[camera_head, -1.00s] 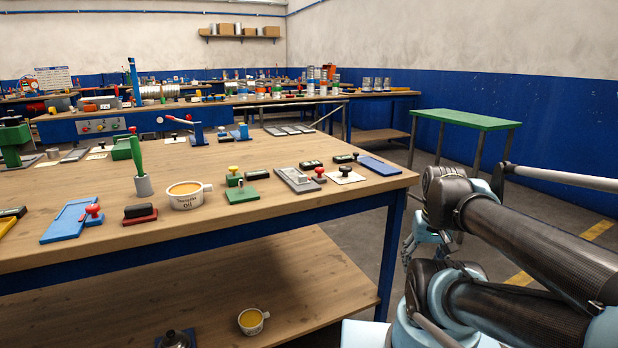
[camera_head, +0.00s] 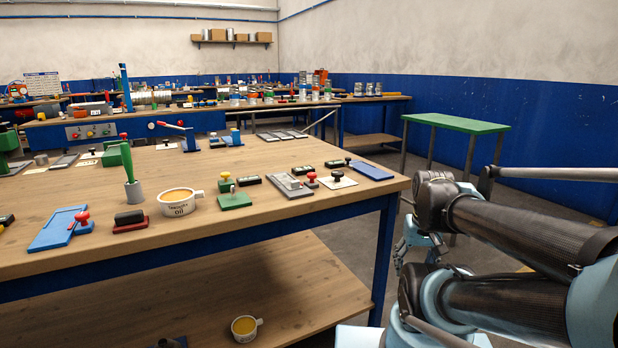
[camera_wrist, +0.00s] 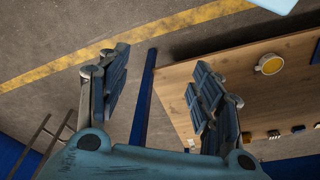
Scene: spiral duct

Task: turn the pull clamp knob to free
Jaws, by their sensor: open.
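I cannot tell which thing is the pull clamp knob. Candidates on the long wooden bench (camera_head: 290,215) include a blue clamp-like device with a red-tipped lever (camera_head: 188,137) near its back edge. A control panel (camera_head: 91,131) with several small coloured knobs faces forward on the bench behind. My gripper (camera_head: 405,252) hangs low beside the bench's right end in the head view, partly hidden by my arm. In the wrist view my gripper (camera_wrist: 162,92) is open with nothing between its fingers. The floor and a wooden surface show beyond them.
The front bench holds an oil mug (camera_head: 178,203), a green-handled tool (camera_head: 130,177), a blue plate (camera_head: 59,229) and several small red-knobbed blocks. A second mug (camera_head: 245,327) stands on the lower shelf. A green table (camera_head: 457,122) stands at the right. Floor is open between them.

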